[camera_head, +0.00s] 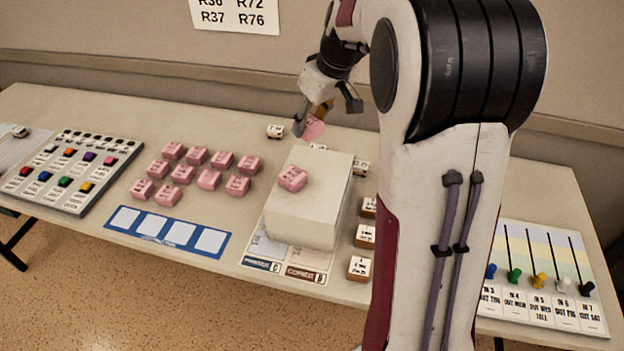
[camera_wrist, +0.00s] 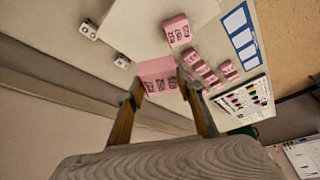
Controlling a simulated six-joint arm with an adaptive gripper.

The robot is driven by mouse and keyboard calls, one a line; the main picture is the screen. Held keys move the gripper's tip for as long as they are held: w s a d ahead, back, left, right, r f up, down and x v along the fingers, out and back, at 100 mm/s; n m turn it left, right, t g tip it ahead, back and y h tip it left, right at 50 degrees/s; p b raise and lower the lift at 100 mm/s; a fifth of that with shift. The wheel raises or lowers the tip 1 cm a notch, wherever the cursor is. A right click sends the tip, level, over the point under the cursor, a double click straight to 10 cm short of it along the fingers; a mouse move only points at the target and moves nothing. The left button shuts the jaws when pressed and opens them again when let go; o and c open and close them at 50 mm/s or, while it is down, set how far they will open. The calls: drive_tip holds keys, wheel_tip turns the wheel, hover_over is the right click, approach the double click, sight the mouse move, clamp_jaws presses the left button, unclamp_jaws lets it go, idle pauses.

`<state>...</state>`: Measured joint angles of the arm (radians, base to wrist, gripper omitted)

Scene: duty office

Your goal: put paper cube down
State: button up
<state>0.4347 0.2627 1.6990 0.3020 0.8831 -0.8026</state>
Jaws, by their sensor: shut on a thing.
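My gripper (camera_head: 318,117) is shut on a pink block (camera_head: 314,128) with dark printed marks, which I take to be the paper cube. It is over the back part of the table, behind a large white block (camera_head: 307,226). In the wrist view the pink block (camera_wrist: 158,74) sits between the two fingertips of my gripper (camera_wrist: 162,95). Whether its underside touches the table cannot be told. Another pink block (camera_head: 292,178) rests on top of the white block.
Several pink blocks (camera_head: 209,180) lie left of the white block, behind a blue strip (camera_head: 168,231) with pale squares. Small white cubes (camera_head: 275,131) stand near the held block and along the white block's right side.

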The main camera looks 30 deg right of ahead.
drive_tip(key=m, duration=0.1)
hover_over(323, 188)
drive_tip(key=s+f, duration=0.1)
drive_tip(key=f+m+h, duration=0.1)
drive_tip(key=shift+s+f, duration=0.35)
drive_tip(key=shift+f, duration=0.05)
drive_tip(key=shift+f, duration=3.15)
drive_tip(key=shift+f, duration=1.85)
drive_tip(key=shift+f, duration=0.15)
